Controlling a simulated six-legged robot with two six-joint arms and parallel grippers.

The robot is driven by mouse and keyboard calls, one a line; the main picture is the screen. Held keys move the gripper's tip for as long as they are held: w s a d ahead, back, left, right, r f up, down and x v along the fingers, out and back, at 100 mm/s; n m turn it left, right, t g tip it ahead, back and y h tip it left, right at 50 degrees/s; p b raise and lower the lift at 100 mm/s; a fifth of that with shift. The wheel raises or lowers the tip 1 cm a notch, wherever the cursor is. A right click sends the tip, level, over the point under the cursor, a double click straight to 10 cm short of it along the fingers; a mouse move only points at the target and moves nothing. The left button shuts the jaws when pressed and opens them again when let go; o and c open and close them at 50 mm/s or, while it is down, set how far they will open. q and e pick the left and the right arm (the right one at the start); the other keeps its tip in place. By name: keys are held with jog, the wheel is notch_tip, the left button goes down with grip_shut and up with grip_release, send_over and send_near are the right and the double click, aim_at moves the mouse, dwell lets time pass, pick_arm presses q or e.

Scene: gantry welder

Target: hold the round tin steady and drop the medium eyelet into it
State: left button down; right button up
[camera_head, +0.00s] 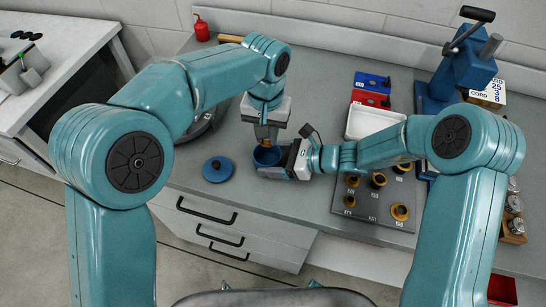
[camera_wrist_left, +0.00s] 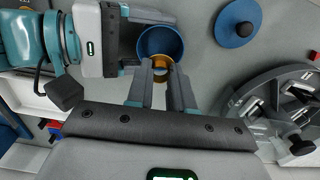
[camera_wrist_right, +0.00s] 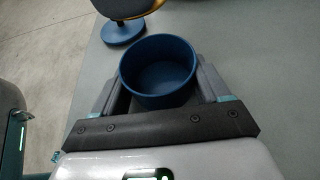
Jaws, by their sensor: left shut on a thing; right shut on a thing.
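The round tin (camera_head: 267,157) is blue, open-topped and upright at the front of the bench. My right gripper (camera_head: 283,163) is shut on it from the right; in the right wrist view the tin (camera_wrist_right: 158,72) sits between the fingers and its visible inside looks empty. My left gripper (camera_head: 267,132) is above the tin, pointing down. In the left wrist view its fingertips (camera_wrist_left: 161,72) are shut on a brass-coloured eyelet (camera_wrist_left: 162,64), which overlaps the tin's opening (camera_wrist_left: 158,42). How high the eyelet is above the rim is hard to tell.
A blue lid (camera_head: 218,169) lies left of the tin. A dark board (camera_head: 365,208) with several brass eyelets lies to the right. A white tray (camera_head: 372,123) and red and blue boxes (camera_head: 371,90) stand behind. The drawer-side bench edge is close in front.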

jog(key=shift+s+f, duration=0.1)
jog(key=shift+f, duration=0.05)
pick_arm(q)
jog(key=c, duration=0.9)
grip_release()
notch_tip(320, 180, up, 12)
jog(key=shift+s, duration=0.1)
pick_arm(e)
jog(key=o, duration=1.1)
jog(key=shift+c, duration=0.2)
